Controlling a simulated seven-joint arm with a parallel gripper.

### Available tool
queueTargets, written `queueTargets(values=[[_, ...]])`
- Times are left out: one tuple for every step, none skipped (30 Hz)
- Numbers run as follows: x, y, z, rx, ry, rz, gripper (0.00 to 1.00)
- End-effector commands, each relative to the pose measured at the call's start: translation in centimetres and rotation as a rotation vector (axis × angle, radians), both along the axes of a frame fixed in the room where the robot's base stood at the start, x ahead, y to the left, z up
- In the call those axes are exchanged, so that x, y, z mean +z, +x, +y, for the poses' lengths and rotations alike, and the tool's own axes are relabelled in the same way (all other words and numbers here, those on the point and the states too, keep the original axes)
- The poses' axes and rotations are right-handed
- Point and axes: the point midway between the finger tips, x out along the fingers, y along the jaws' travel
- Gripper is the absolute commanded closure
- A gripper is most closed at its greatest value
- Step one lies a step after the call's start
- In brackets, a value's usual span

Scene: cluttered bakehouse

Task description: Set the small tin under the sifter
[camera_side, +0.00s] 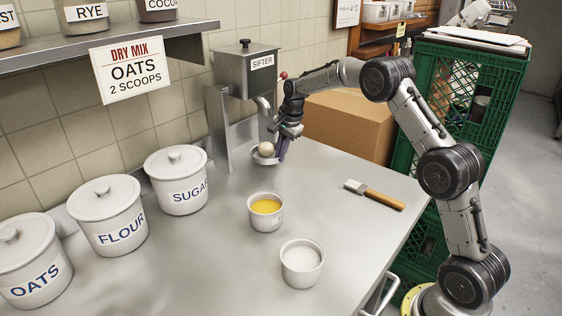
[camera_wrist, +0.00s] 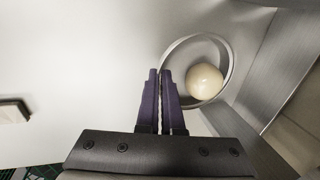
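The small tin (camera_side: 262,161) is a shallow round metal dish with a pale round ball (camera_side: 266,149) in it. It appears below the spout (camera_side: 264,107) of the grey metal sifter (camera_side: 243,75). My gripper (camera_side: 279,150) is at the tin's right side in the side view. In the wrist view, the fingers (camera_wrist: 160,72) are nearly together at the left rim of the tin (camera_wrist: 231,66), with the rim seeming to pass between them. The ball (camera_wrist: 205,82) sits inside, right of the fingers. I cannot tell whether the tin touches the counter.
A cup of yellow contents (camera_side: 266,223) and a white cup (camera_side: 302,281) stand in front on the counter (camera_side: 200,270). A wooden-handled scraper (camera_side: 374,195) lies at right. Sugar (camera_side: 178,194), flour (camera_side: 121,230) and oats (camera_side: 40,278) canisters line the left. A cardboard box (camera_side: 350,125) stands behind.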

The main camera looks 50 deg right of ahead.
Motion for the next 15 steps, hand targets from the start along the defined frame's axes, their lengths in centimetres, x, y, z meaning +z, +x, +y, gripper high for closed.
queueTargets(values=[[-0.8, -0.1, 0.0, 0.0, 0.001, 0.003, 1.0], [-1.3, -0.1, 0.0, -0.001, 0.001, 0.003, 1.0], [-1.8, -0.1, 0.0, -0.001, 0.001, 0.003, 1.0], [-2.2, -0.1, 0.0, -0.001, 0.001, 0.002, 1.0], [-2.5, -0.1, 0.0, -0.001, 0.001, 0.003, 1.0], [-2.7, -0.1, 0.0, -0.001, 0.001, 0.002, 1.0], [-2.7, -0.1, 0.0, -0.001, 0.001, 0.001, 1.0], [-2.7, -0.1, 0.0, -0.001, 0.0, 0.0, 1.0], [-2.7, -0.1, 0.0, -0.001, 0.0, 0.0, 1.0], [-2.6, -0.1, 0.0, -0.001, 0.0, 0.0, 1.0], [-2.6, -0.1, 0.0, -0.001, 0.0, 0.0, 1.0], [-2.6, -0.1, 0.0, 0.0, 0.0, 0.0, 1.0], [-2.6, -0.1, 0.0, 0.0, 0.0, 0.0, 1.0], [-2.7, -0.1, 0.0, 0.0, 0.0, 0.0, 1.0], [-2.8, -0.1, 0.0, 0.0, 0.0, 0.001, 1.0]])
